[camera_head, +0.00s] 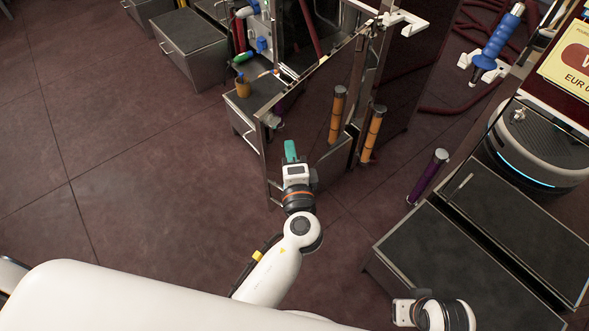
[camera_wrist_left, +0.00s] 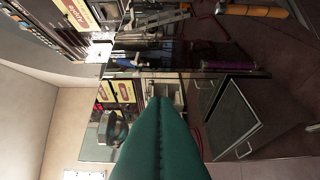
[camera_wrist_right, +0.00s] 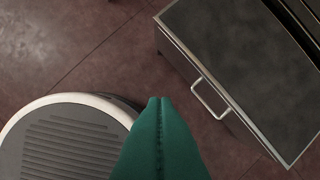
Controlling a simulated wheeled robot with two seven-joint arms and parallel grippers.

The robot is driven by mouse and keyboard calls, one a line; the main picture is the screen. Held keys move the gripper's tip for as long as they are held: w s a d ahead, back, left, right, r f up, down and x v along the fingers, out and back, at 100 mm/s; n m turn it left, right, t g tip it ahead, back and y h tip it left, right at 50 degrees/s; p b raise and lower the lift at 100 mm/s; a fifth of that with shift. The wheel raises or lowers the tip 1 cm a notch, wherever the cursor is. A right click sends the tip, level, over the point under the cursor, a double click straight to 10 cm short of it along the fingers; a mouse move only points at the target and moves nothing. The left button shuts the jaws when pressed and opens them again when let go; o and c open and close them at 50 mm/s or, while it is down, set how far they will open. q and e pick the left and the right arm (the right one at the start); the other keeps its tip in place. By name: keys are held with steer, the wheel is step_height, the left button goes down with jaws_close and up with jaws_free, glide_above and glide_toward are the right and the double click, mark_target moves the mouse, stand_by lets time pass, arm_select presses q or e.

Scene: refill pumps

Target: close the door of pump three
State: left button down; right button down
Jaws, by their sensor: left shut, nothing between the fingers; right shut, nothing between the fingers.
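A tall mirror-like door panel (camera_head: 312,95) stands open at a cabinet in the upper middle of the head view. No pump number is readable on it. My left gripper (camera_head: 290,147), with teal fingers, is shut and empty in front of the door's reflective face, near its free edge. I cannot tell whether it touches. In the left wrist view its closed fingers (camera_wrist_left: 160,100) point at a shiny panel (camera_wrist_left: 185,82) full of reflections. My right gripper (camera_wrist_right: 160,100) is shut and empty above the floor, far from the door, at the lower right of the head view.
An orange-banded post (camera_head: 373,135) stands right of the door, its reflection showing in the panel. A purple post (camera_head: 428,176) and a dark low cabinet (camera_head: 440,255) lie further right. A drawer unit with an orange bottle (camera_head: 243,86) stands behind the door. The floor at left is clear.

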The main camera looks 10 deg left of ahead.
mark_target(275, 132)
arm_select(q)
steer(key=shift+w+a, duration=0.3)
steer(key=shift+a, duration=0.55)
steer(key=shift+w+a, duration=0.25)
steer(key=shift+a, duration=0.55)
steer(key=shift+a, duration=0.1)
